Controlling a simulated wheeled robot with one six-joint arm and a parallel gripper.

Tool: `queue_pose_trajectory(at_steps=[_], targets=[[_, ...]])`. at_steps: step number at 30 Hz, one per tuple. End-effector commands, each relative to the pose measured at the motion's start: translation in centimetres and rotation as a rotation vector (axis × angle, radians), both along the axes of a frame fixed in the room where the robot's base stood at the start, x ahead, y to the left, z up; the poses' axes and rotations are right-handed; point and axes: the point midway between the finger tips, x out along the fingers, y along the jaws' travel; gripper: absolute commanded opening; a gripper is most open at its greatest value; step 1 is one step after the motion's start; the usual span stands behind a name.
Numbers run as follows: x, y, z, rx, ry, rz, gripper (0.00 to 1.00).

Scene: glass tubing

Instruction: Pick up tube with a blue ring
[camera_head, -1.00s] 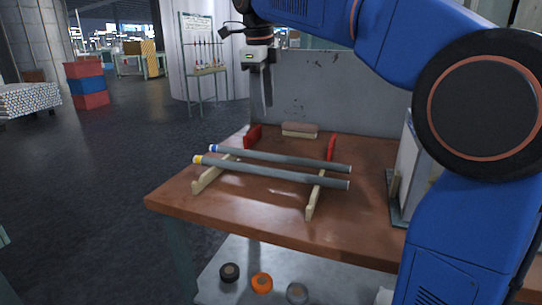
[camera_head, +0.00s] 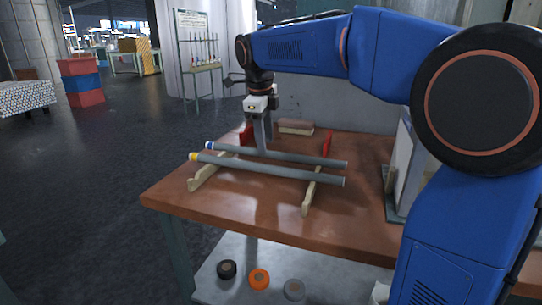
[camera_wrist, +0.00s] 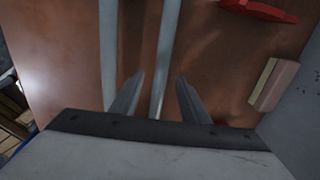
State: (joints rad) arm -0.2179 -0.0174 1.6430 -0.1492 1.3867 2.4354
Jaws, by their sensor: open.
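The grey tube with a blue ring (camera_head: 310,160) at its left end lies across two pale wooden supports on the workbench, behind a similar tube with a yellow ring (camera_head: 275,172). My gripper (camera_head: 264,150) is open and points down over the middle-left part of the blue-ringed tube. In the wrist view the blue-ringed tube (camera_wrist: 168,35) runs between my two spread fingers (camera_wrist: 160,76). The yellow-ringed tube (camera_wrist: 108,45) lies outside the left finger. The rings do not show in the wrist view. I cannot tell how far the fingertips reach below the tube.
A brush-like block (camera_head: 296,127) lies at the back by the grey panel (camera_head: 330,108). A white-faced panel (camera_head: 404,165) stands at the bench's right. The front of the benchtop (camera_head: 250,216) is clear.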

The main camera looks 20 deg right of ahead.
Motion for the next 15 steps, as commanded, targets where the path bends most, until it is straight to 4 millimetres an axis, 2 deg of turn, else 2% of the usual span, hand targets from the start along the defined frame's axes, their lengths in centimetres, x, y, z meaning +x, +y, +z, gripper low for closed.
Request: queue_pose_trajectory(at_steps=[6, 15], targets=[[0.6, -0.4, -2.7, -0.001, 0.002, 0.000, 0.41], [0.7, -0.4, -3.2, 0.000, 0.000, 0.001, 0.41]])
